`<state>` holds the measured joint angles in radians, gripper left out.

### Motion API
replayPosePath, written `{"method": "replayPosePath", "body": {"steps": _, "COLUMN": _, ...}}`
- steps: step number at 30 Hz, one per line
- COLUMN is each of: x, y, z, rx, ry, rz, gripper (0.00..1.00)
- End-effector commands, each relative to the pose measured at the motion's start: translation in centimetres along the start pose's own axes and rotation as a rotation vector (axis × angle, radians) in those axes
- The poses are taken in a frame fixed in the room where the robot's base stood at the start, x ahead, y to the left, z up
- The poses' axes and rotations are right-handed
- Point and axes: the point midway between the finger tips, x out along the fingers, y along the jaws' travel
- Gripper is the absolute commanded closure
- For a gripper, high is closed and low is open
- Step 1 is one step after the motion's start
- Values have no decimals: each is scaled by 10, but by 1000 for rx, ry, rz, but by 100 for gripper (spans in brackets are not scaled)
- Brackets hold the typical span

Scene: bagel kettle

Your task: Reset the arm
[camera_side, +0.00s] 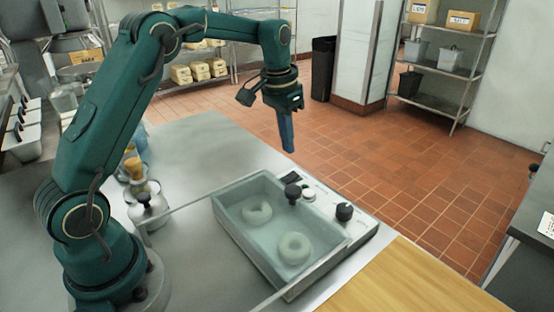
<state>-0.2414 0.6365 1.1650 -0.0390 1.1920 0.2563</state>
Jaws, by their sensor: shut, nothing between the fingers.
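My gripper (287,135) hangs from the green arm, pointing down, with its blue fingers together and empty. It is above and behind the kettle, well clear of it and touching nothing. The kettle (233,234) is a rectangular basin set in the metal counter. Two pale bagels lie in it, one toward the back left (257,213) and one toward the front right (294,248).
A panel with dark knobs (344,211) runs along the kettle's right side. A thin rail (190,208) crosses the counter beside the kettle. Bottles and a metal jar (148,205) stand near my base. A wooden board (400,285) lies at front right. Shelves stand behind.

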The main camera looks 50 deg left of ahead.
Motion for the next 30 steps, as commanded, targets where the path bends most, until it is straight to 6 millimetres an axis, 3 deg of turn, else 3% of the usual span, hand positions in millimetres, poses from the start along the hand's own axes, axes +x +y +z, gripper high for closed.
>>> {"method": "replayPosePath", "body": {"steps": 4, "x": -29, "y": 8, "z": -6, "rx": 24, "ry": 70, "rz": -13, "gripper": 100}}
{"method": "replayPosePath", "body": {"steps": 7, "x": -58, "y": 20, "z": 1, "rx": 50, "ry": 121, "rz": -21, "gripper": 100}}
{"method": "replayPosePath", "body": {"steps": 12, "x": -101, "y": 42, "z": 31, "rx": 80, "ry": 201, "rz": -30, "gripper": 100}}
{"method": "replayPosePath", "body": {"steps": 16, "x": -121, "y": 56, "z": 61, "rx": 90, "ry": 253, "rz": -32, "gripper": 100}}
{"method": "replayPosePath", "body": {"steps": 23, "x": -133, "y": 75, "z": 122, "rx": 92, "ry": 333, "rz": -26, "gripper": 100}}
{"method": "replayPosePath", "body": {"steps": 30, "x": -109, "y": 85, "z": 186, "rx": 64, "ry": 375, "rz": -10, "gripper": 100}}
